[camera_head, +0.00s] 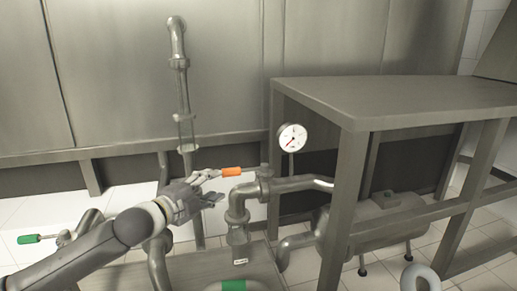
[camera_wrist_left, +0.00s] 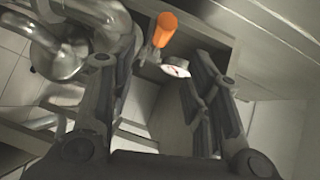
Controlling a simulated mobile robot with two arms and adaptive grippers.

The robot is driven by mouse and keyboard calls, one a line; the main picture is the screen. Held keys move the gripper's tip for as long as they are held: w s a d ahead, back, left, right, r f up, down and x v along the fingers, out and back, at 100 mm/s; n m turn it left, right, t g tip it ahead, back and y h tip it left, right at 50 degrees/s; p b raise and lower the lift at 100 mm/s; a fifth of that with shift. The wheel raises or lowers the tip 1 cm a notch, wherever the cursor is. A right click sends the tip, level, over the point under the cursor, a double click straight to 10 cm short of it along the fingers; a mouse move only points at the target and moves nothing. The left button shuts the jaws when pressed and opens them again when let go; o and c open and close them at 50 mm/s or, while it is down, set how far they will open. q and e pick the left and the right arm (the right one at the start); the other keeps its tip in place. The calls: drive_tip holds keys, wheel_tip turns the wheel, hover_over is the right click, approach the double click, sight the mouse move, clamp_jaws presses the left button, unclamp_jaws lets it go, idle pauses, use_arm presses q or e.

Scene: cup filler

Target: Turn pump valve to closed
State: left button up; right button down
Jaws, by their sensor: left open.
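A valve lever with an orange handle (camera_head: 231,172) lies roughly level on the pipework near the centre of the head view. The orange handle (camera_wrist_left: 165,29) also shows at the top centre of the left wrist view, beyond the fingers. My left gripper (camera_head: 211,194) is open and empty, just below and left of the orange handle in the head view. In the wrist view its fingers (camera_wrist_left: 160,65) stand apart, with no contact on the handle visible. I cannot tell from any label which valve is the pump valve. My right gripper is out of view.
A pressure gauge (camera_head: 292,138) stands right of the orange handle. A bent pipe (camera_head: 240,205) runs below it. A grey table (camera_head: 400,98) takes up the right side, with a tank (camera_head: 385,225) beneath. A green handle (camera_head: 28,239) is at far left. A vertical pipe (camera_head: 182,90) rises behind.

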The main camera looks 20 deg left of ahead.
sight(229, 173)
use_arm(q)
drive_tip(key=p+x, duration=0.1)
drive_tip(key=x, duration=0.2)
drive_tip(key=p+x, duration=0.1)
drive_tip(key=x, duration=0.2)
drive_tip(key=a+p+x, duration=0.1)
drive_tip(key=p+x, duration=0.1)
drive_tip(key=x, duration=0.1)
drive_tip(key=shift+w+d, duration=0.1)
drive_tip(key=shift+w, duration=0.25)
drive_tip(key=shift+w+f, duration=0.2)
drive_tip(key=shift+w, duration=0.4)
clamp_jaws()
